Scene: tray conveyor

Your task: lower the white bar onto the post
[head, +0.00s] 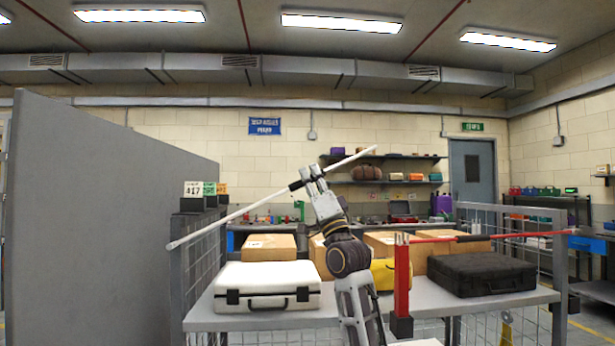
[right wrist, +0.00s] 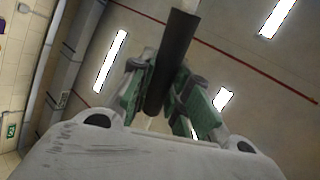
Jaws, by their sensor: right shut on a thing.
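The white bar (head: 235,214) is long and thin with a black grip section, and it slants in the air from lower left to upper right. My right gripper (head: 307,178) is shut on it at the black grip. In the right wrist view the dark grip (right wrist: 172,65) lies between the green-padded fingers of my right gripper (right wrist: 168,95). A red post (head: 402,280) with a forked top and black base stands to the right of my right arm, below the bar and apart from it. My left gripper is not in view.
A red bar (head: 500,237) extends right from near the red post's top. A white case (head: 268,285), cardboard boxes (head: 270,247) and a black case (head: 480,272) sit on the grey conveyor. A grey partition (head: 100,220) stands at the left, with mesh fencing (head: 200,290) beside it.

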